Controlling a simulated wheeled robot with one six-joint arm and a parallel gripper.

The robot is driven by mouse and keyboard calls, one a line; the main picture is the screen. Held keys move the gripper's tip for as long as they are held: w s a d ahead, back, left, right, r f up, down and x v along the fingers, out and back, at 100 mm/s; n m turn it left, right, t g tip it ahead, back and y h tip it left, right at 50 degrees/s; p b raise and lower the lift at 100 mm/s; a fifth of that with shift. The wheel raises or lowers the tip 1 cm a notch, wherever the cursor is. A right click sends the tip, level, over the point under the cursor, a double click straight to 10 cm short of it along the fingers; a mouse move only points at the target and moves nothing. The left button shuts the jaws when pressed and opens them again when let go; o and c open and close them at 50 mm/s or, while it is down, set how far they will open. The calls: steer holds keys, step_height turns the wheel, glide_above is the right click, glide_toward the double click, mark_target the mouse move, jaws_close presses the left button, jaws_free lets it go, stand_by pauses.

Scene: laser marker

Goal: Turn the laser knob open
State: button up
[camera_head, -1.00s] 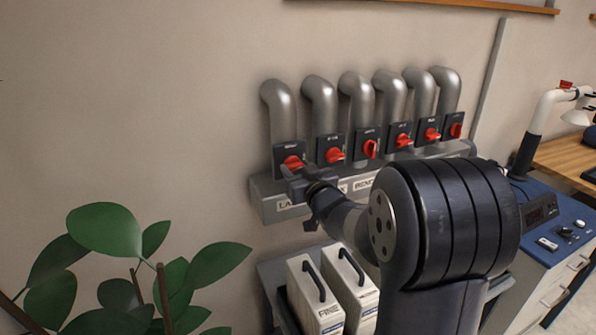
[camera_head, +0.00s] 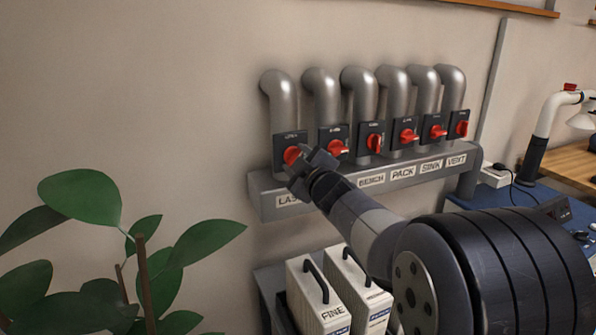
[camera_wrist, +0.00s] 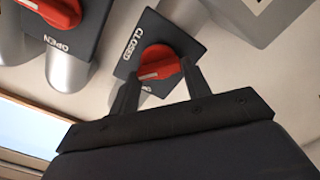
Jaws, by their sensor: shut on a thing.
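The laser knob (camera_head: 291,155) is a red rotary handle on a dark plate, leftmost in the row on the wall, above a label reading "LAS", the rest hidden. My gripper (camera_head: 302,164) reaches it from the lower right and covers part of its plate. In the wrist view the red knob (camera_wrist: 158,66) sits between the tips of my two black fingers (camera_wrist: 160,78), which are shut on it. The word "CLOSED" shows on the plate beside the knob. The knob's exact angle is hard to tell.
Several similar red knobs continue rightward, the nearest (camera_head: 337,148) close by; a neighbouring knob (camera_wrist: 58,10) marked "OPEN" shows in the wrist view. Grey pipes (camera_head: 320,95) rise above a labelled ledge (camera_head: 405,173). White boxes (camera_head: 318,295) stand below, and a plant (camera_head: 165,255) is at lower left.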

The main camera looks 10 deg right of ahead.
steer(key=shift+f+n+b, duration=0.15)
steer(key=shift+n+b, duration=0.9)
steer(key=shift+n, duration=0.9)
steer(key=shift+f+n+b, duration=0.1)
steer(key=shift+n+b, duration=0.9)
steer(key=shift+n, duration=0.95)
steer(key=o, duration=1)
steer(key=shift+r, duration=0.1)
steer(key=s, duration=0.3)
steer(key=s+d, duration=0.1)
steer(key=s, duration=0.3)
steer(key=s+d, duration=0.1)
steer(key=s, duration=0.2)
steer(key=shift+s+p, duration=0.3)
steer(key=w, duration=0.3)
steer(key=w+a, duration=0.1)
steer(key=w, duration=0.3)
steer(key=w+a, duration=0.1)
steer(key=w, duration=0.2)
steer(key=shift+w+b, duration=0.35)
